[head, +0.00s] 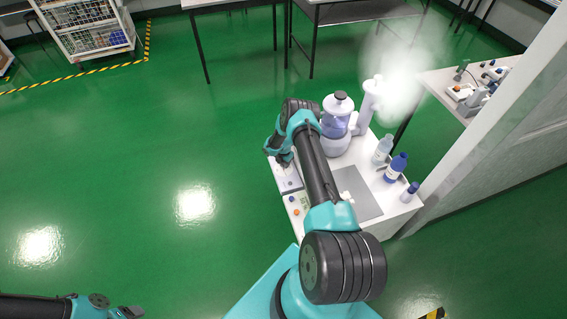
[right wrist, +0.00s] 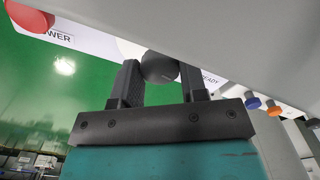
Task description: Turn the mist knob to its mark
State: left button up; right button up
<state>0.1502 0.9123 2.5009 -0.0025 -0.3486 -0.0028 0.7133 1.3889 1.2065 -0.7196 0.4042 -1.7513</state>
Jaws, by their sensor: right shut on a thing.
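The mist knob (right wrist: 159,68) is a dark round knob on a pale panel, between the two fingers of my right gripper (right wrist: 160,80) in the right wrist view. The gripper is shut on it. In the head view my right gripper (head: 285,160) is at the left side of the white table, largely hidden by its own wrist. The humidifier (head: 336,143) has a bluish tank, and white mist (head: 398,85) spreads from its spout. I cannot make out the knob's mark. My left gripper (head: 130,312) is at the bottom left edge, too small to judge.
A red button (right wrist: 30,17) labelled POWER is left of the knob. Blue and orange knobs (right wrist: 262,105) are at the right. A grey mat (head: 358,190) and several bottles (head: 396,167) stand on the table (head: 375,228). Green floor is clear at left.

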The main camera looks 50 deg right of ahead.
jog(key=shift+n, duration=0.8)
jog(key=o, duration=0.9)
jog(key=shift+r, duration=0.15)
notch_tip(320, 180, up, 17)
jog(key=shift+r, duration=0.1)
dwell(0.5)
